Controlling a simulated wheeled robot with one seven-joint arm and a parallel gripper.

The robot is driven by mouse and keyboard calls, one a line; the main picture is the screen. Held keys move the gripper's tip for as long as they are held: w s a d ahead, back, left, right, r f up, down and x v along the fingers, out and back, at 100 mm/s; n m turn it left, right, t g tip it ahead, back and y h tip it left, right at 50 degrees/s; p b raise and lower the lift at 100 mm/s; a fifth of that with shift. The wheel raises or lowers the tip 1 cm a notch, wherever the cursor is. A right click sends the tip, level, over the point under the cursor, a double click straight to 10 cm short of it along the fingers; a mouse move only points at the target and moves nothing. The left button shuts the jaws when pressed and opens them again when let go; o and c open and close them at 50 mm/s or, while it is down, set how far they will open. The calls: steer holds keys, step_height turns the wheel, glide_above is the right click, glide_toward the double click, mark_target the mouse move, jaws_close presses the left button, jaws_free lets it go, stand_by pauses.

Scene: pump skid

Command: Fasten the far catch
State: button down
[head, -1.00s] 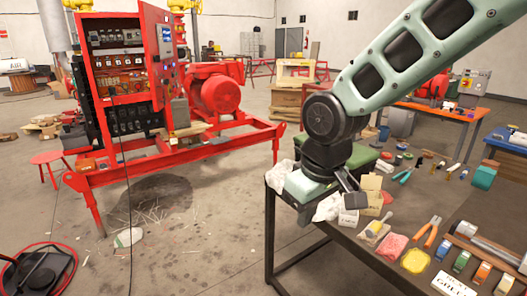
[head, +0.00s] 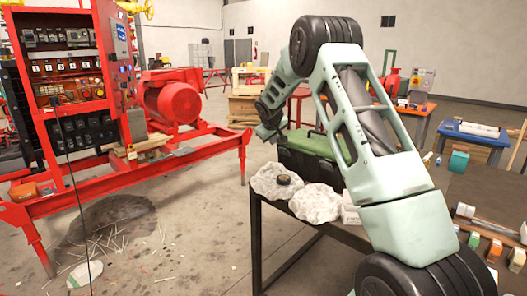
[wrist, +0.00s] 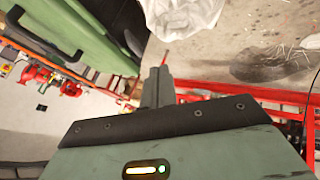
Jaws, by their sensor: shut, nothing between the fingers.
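A case with a green lid (head: 312,141) and a dark body stands at the far left part of the bench. In the wrist view its green face (wrist: 88,28) fills the upper left, with dark fittings on it. I cannot make out which fitting is the far catch, or whether it is fastened. My gripper (head: 270,138) is at the left end of the case in the head view, largely behind my arm and small. In the wrist view my gripper's fingers (wrist: 157,84) are shut together and empty, just beside the case's edge; contact cannot be told.
Crumpled white cloths (head: 316,203) lie in front of the case, with a small dark round item (head: 284,180) on one. The red pump skid (head: 112,188) stands to the left across open floor. My arm hides much of the bench top (head: 480,190).

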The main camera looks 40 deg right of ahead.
steer(key=w+d+f+p, duration=0.4)
steer(key=d+f, duration=0.3)
steer(key=d, duration=0.1)
steer(key=shift+d+f, duration=0.15)
steer(key=shift+d, duration=0.1)
stand_by(0.4)
steer(key=shift+w, duration=0.1)
